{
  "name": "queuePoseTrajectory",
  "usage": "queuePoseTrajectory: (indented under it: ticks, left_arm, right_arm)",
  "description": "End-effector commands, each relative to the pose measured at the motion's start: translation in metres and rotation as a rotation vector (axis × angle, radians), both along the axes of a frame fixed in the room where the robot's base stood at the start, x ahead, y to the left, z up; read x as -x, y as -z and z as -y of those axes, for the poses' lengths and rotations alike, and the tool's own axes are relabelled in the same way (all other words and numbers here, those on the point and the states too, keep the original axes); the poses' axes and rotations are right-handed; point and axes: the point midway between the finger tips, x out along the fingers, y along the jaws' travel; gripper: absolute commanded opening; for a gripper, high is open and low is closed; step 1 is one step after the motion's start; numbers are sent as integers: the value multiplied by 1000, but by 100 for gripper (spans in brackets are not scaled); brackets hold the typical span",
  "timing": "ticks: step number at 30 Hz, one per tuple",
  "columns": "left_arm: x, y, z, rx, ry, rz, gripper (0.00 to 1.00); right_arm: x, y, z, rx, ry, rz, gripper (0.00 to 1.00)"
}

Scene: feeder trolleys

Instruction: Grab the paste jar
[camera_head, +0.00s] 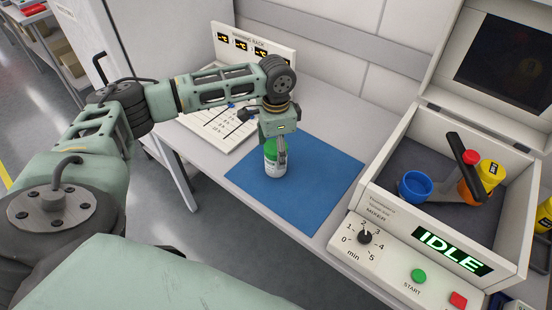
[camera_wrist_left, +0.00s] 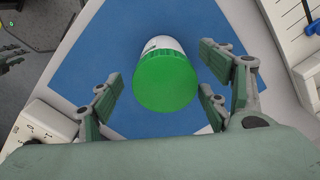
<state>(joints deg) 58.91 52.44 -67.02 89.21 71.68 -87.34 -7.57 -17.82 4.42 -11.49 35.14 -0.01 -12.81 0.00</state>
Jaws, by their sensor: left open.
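The paste jar (camera_head: 274,164) is white with a green lid and stands on the blue mat (camera_head: 308,192). In the left wrist view this gripper (camera_wrist_left: 160,95) is open, with a gap between each finger and the jar.
A mixer (camera_head: 345,225) with an open lid stands to the right, its display reading IDLE. A white warming rack (camera_head: 222,124) stands behind the mat. The mat's front is clear.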

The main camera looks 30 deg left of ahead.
Motion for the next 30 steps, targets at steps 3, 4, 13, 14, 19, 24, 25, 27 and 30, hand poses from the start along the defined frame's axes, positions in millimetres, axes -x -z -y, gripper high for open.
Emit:
queuePoseTrajectory:
  ticks: [3, 4, 13, 14, 19, 24, 25, 27, 30]
  left_arm:
    - [1, 18, 0, -1, 0, -2, 70]
    - [1, 21, 0, 0, 0, -1, 70]
    - [0, 30, 0, 0, 0, 1, 70]
    - [0, 30, 0, 0, 0, 1, 70]
    - [0, 30, 0, -1, 0, 1, 56]
    - [0, 30, 0, -1, 0, 1, 41]
    - [0, 30, 0, -1, 0, 1, 38]
    - [1, 30, 0, 0, 0, 0, 32]
    - [1, 30, 0, 0, 1, 0, 23]
  right_arm:
    - [2, -3, 0, 0, 0, -2, 40]
    - [1, -4, 0, 0, 0, -1, 40]
    - [-22, -5, -1, -3, -1, 33, 40]
    - [-22, -5, -1, -2, -1, 34, 40]
    - [-21, -5, 1, -1, -1, 32, 40]
    - [-17, -5, 3, 2, -2, 26, 40]
    - [-16, -5, 3, 2, -2, 24, 40]
    - [-14, -5, 3, 3, -1, 21, 40]
    - [-12, -5, 3, 3, -1, 18, 40]
